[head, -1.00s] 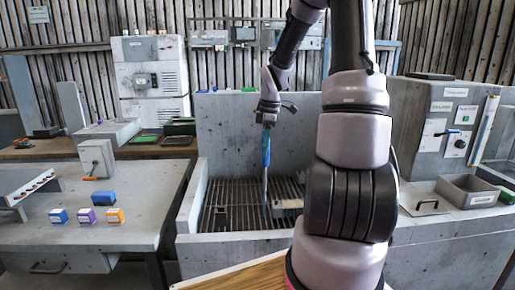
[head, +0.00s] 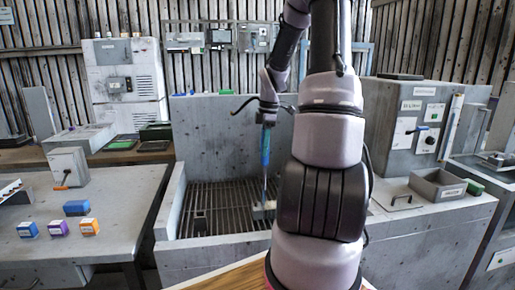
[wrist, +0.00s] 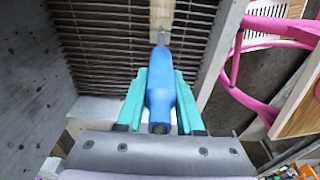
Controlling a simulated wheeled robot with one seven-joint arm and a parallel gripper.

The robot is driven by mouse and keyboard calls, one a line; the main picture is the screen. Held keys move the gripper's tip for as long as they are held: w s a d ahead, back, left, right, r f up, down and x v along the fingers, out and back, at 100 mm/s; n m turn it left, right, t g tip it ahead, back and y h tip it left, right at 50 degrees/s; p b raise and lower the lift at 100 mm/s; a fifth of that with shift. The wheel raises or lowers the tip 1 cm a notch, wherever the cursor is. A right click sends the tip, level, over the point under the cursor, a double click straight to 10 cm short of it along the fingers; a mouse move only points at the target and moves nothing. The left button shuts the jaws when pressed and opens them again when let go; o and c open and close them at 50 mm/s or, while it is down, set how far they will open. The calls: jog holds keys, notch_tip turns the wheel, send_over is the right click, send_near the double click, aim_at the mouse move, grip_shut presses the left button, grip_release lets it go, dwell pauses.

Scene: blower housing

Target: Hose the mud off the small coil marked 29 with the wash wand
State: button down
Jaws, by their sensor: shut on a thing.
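My gripper (head: 267,115) is over the wash basin (head: 172,205), pointing down. Its teal fingers (wrist: 160,95) are shut on the blue handle of the wash wand (wrist: 160,90), which also shows in the head view (head: 265,150). The wand hangs nearly upright, its thin lower end near the slatted floor. A pale beige piece (head: 262,211) lies on the slats near the wand's lower end, partly hidden by my arm; a beige piece shows beyond the wand in the wrist view (wrist: 161,14). I cannot read a 29 on anything or tell which thing is the coil. No water shows.
The left bench (head: 120,205) holds several small coloured blocks (head: 57,228) and a grey switch box (head: 68,167). A control panel (head: 415,125) and a grey bin (head: 437,185) stand at the right. Basin walls enclose the slats; the left part of the slats is mostly clear.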

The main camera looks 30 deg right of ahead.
jog(key=shift+s+d, duration=0.1)
jog(key=shift+d, duration=0.35)
jog(key=shift+f, duration=0.15)
jog(key=shift+f, duration=0.55)
dwell(1.1)
jog(key=shift+s+d, duration=0.2)
jog(key=shift+d, duration=0.5)
jog(key=shift+s+d, duration=0.2)
jog(key=shift+d, duration=0.55)
dwell(0.5)
jog(key=shift+s+d, duration=0.25)
jog(key=shift+d, duration=0.35)
jog(key=shift+s+d, duration=0.2)
jog(key=shift+d, duration=0.4)
dwell(0.8)
